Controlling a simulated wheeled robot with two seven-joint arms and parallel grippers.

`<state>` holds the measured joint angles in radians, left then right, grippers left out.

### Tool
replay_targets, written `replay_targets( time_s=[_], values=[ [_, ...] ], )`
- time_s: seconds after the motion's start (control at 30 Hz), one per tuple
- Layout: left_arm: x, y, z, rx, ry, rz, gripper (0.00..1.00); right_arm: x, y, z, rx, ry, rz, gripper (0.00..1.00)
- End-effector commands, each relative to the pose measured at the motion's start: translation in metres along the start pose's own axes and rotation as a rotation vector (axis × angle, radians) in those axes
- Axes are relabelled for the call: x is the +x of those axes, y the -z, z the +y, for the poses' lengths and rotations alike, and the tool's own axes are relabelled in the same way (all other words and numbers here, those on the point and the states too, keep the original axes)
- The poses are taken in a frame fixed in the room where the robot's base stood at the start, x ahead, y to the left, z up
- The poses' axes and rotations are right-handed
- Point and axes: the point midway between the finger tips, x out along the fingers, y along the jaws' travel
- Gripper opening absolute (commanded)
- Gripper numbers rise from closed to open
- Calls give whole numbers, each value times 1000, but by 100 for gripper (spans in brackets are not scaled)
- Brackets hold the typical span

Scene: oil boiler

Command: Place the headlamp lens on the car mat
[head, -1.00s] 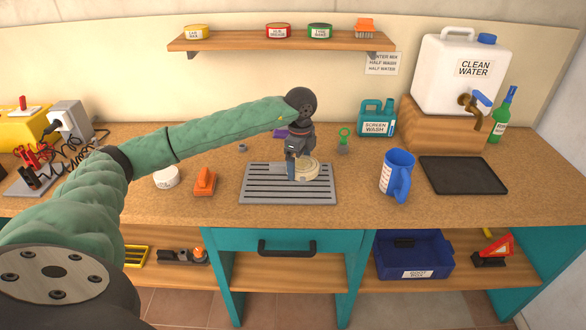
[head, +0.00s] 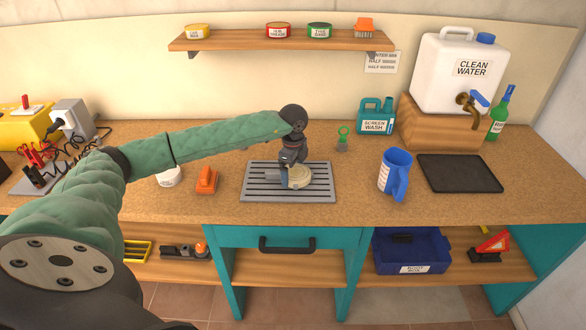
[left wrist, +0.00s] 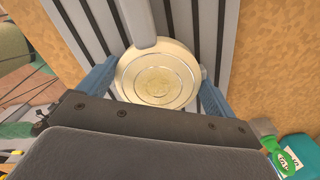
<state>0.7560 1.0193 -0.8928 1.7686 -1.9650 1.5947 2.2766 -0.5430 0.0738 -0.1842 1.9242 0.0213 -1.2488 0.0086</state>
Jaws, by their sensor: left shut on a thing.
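The headlamp lens, a round cream disc with ringed edges (head: 300,178), is at the middle of the grey ribbed car mat (head: 258,191). My left gripper (head: 292,172) is over it, shut on its rim. In the left wrist view, the lens (left wrist: 158,82) sits between the two blue fingers (left wrist: 155,88), one at each side. The ribs of the mat (left wrist: 188,18) show behind it. A pale grey bar overlaps the lens's upper edge there; I cannot tell what it is. Whether the lens touches the mat is unclear. My right gripper is not in view.
An orange object (head: 206,181) and a white round tub (head: 169,177) stand left of the mat. A blue jug (head: 396,174) and a black tray (head: 460,173) are to its right. A green-topped item (head: 343,138) and a teal screen wash can (head: 376,117) stand behind.

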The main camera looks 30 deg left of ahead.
Motion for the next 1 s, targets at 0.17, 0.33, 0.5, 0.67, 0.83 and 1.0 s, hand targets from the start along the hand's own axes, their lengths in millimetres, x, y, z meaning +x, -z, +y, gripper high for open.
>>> replay_targets(
  time_s=[0.17, 0.33, 0.5, 0.67, 0.83, 1.0],
  values=[
    [0, 0, 0, 0, 0, 0, 67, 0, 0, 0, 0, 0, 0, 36],
    [1, 0, 0, 0, 0, 0, 67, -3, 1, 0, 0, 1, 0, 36],
    [2, 0, 0, 0, 0, 0, 95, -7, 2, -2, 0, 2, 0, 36],
    [2, 0, 0, 0, 0, 0, 100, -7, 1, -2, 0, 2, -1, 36],
    [1, 0, 0, 0, 0, 0, 100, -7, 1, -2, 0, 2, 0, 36],
    [-4, 0, 0, 1, 2, 1, 100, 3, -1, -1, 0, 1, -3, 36]
  ],
)
